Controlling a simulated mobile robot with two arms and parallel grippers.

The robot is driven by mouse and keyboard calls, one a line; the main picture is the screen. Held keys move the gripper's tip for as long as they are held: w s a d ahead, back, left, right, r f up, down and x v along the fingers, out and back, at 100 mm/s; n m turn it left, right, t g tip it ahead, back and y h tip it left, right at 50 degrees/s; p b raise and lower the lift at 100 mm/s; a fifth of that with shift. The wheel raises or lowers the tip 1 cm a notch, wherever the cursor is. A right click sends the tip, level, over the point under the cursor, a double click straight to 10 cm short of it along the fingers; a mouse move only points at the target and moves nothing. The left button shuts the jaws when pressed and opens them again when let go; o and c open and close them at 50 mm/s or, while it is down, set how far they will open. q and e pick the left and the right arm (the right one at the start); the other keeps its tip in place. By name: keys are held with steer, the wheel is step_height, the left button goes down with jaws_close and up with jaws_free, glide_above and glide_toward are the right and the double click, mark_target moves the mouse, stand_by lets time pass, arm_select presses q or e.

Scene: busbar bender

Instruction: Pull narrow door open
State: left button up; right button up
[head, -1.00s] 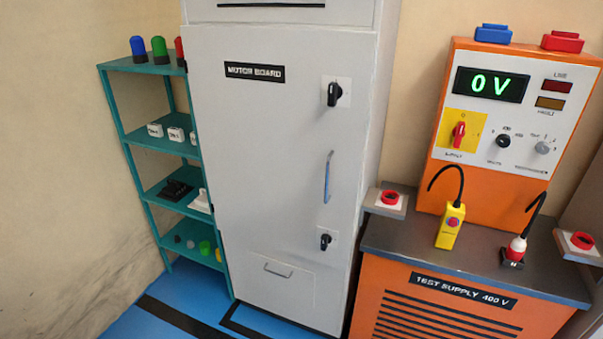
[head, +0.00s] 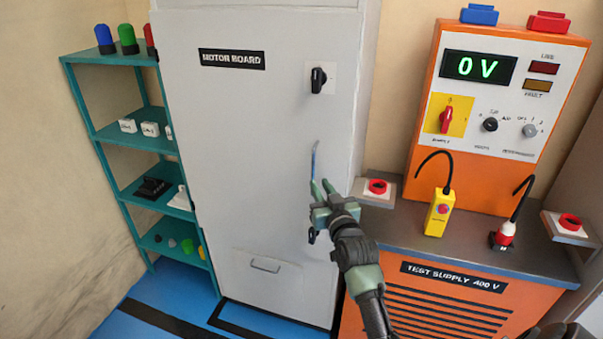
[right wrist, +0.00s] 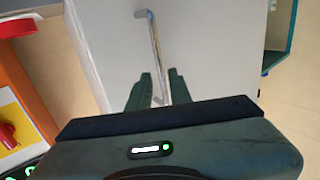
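The narrow door (head: 265,150) is the tall light grey front labelled MOTOR BOARD, and it looks shut. Its slim blue bar handle (head: 314,158) stands upright near the right edge; its lower part is hidden behind my right gripper (head: 322,187). In the right wrist view the handle (right wrist: 154,42) runs down between the two green fingertips of my right gripper (right wrist: 159,85). The fingers are apart, with gaps to the bar; I cannot tell how deep the bar sits between them. My left gripper is not in view.
A black rotary knob (head: 318,80) sits above the handle; another below is mostly hidden. A teal shelf (head: 120,183) with small parts stands left. The orange test supply bench (head: 450,300) stands close on the right, with a red button (head: 377,187) near the door's edge.

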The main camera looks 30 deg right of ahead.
mark_target(313, 175)
steer(key=p+x, duration=0.1)
steer(key=x, duration=0.6)
steer(key=shift+w+d+f, duration=0.1)
steer(key=shift+w, duration=0.05)
jaws_close()
steer(key=shift+f, duration=0.1)
stand_by(1.1)
